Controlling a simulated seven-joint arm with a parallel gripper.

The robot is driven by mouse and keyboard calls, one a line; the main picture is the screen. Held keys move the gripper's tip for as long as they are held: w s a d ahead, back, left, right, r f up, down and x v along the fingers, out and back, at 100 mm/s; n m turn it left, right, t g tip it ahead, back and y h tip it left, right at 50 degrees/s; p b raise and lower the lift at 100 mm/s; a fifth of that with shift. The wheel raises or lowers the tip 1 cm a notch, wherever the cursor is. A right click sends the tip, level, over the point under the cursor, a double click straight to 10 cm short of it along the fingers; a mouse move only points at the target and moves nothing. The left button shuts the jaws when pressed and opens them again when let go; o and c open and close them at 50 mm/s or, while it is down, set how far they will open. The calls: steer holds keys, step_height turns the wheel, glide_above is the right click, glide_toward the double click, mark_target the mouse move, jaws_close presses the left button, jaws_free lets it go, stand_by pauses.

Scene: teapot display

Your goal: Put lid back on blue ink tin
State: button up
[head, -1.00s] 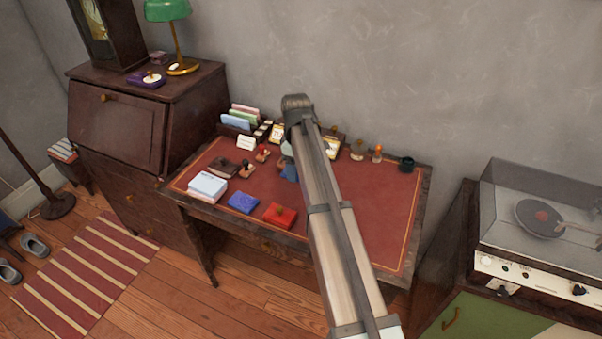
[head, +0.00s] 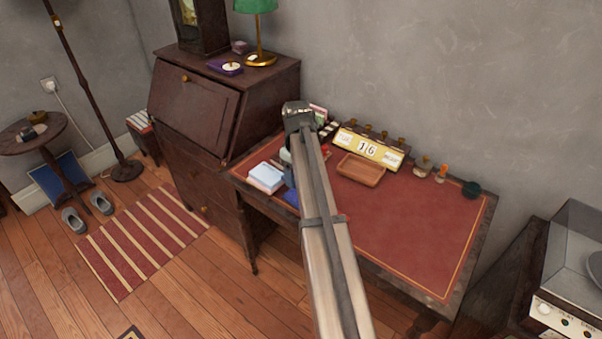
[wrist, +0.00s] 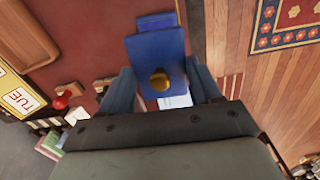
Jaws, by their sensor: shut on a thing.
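In the wrist view my gripper (wrist: 162,88) is shut on a blue lid (wrist: 156,55) with a round brass knob (wrist: 160,81). The lid is between the two blue-grey fingers. Another blue surface (wrist: 156,21) shows just past the lid's far edge, and I take it for the blue ink tin, mostly hidden beneath. I cannot tell whether lid and tin touch. In the head view a blue edge (head: 291,198) shows beside my arm, which hides most of the gripper.
A white and light-blue stack (head: 266,177) lies close by on the red-topped desk (head: 410,220). A wooden tray (head: 361,170) and a calendar (head: 369,149) stand right of my arm. A red-knobbed stamp (wrist: 60,102) is near the gripper. The desk's right part is clear.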

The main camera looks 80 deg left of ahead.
steer(key=shift+f, duration=0.2)
steer(key=shift+f, duration=3.05)
steer(key=shift+f, duration=0.15)
steer(key=o, duration=1.3)
steer(key=shift+c, duration=0.2)
steer(key=shift+r, duration=3.55)
steer(key=shift+c, duration=0.2)
